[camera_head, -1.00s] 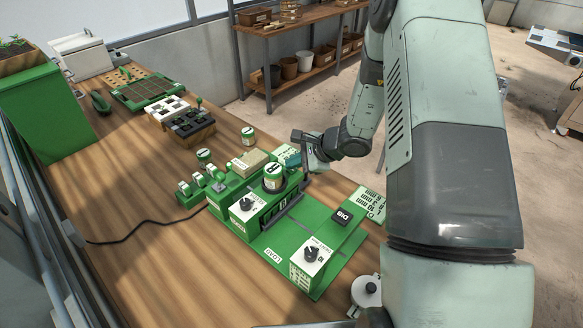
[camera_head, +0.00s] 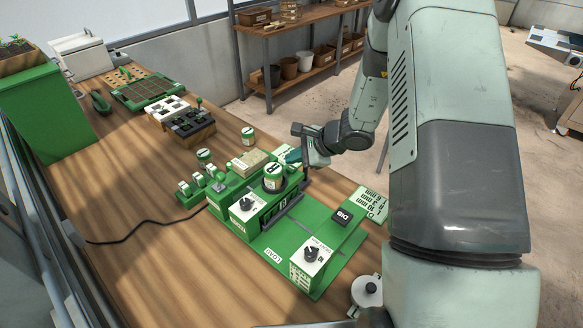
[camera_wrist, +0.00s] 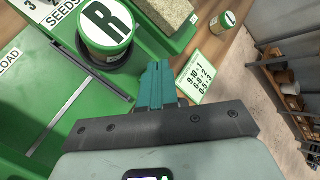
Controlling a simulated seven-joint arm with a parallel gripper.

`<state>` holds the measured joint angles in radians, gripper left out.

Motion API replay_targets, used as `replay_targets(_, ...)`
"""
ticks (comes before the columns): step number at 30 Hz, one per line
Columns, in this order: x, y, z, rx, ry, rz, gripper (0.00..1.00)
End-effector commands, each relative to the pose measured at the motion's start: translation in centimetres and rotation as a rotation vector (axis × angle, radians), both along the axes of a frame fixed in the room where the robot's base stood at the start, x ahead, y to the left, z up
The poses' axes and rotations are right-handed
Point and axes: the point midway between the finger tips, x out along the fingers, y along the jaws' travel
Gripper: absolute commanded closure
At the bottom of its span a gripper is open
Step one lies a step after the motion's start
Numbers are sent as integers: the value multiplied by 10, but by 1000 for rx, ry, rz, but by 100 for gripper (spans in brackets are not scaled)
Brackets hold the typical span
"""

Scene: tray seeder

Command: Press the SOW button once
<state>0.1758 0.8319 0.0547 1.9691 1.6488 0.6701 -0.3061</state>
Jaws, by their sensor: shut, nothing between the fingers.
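The green seeder (camera_head: 296,232) stands on the wooden bench. I cannot make out a SOW label in either view. A round pot marked R (camera_head: 273,177) stands on the seeder and also shows in the wrist view (camera_wrist: 106,32). My gripper (camera_head: 290,157) is just behind and right of this pot, above the machine's far edge. In the wrist view its teal fingers (camera_wrist: 157,78) are together and empty, beside the pot, pointing toward a printed card (camera_wrist: 192,78).
Two white boxes with black knobs stand on the seeder, one near the middle (camera_head: 246,205) and one at the front (camera_head: 311,256).

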Motion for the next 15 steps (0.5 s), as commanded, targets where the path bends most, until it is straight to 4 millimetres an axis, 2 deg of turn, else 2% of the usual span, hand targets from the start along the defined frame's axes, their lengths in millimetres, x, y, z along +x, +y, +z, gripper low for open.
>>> replay_targets(15,1,0,45,-1,-3,1,100)
